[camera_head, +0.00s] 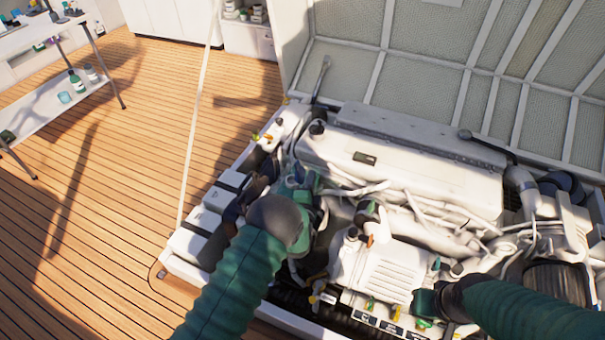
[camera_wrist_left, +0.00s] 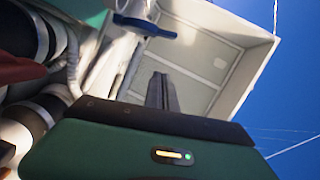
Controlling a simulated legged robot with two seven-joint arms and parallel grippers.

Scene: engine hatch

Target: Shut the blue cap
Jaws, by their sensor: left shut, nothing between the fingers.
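My left gripper (camera_head: 318,185) reaches in over the left part of the engine. Its fingers (camera_wrist_left: 163,92) show in the left wrist view as a dark, closed pair with nothing between them. A blue piece (camera_wrist_left: 146,26), which looks like the blue cap, shows near the top of that view, beyond the fingertips and apart from them. Whether it is open cannot be told. I cannot make out the cap clearly in the head view. My right gripper (camera_head: 428,302) is low over the front right of the engine; its fingers are too small and dark to read.
The white engine (camera_head: 400,170) with pipes and hoses fills the hatch. The raised hatch lid (camera_head: 440,60) stands behind it. A thin white strut (camera_head: 196,120) rises at the left. A shelf table (camera_head: 60,105) stands on the wooden deck (camera_head: 120,190), which is mostly clear.

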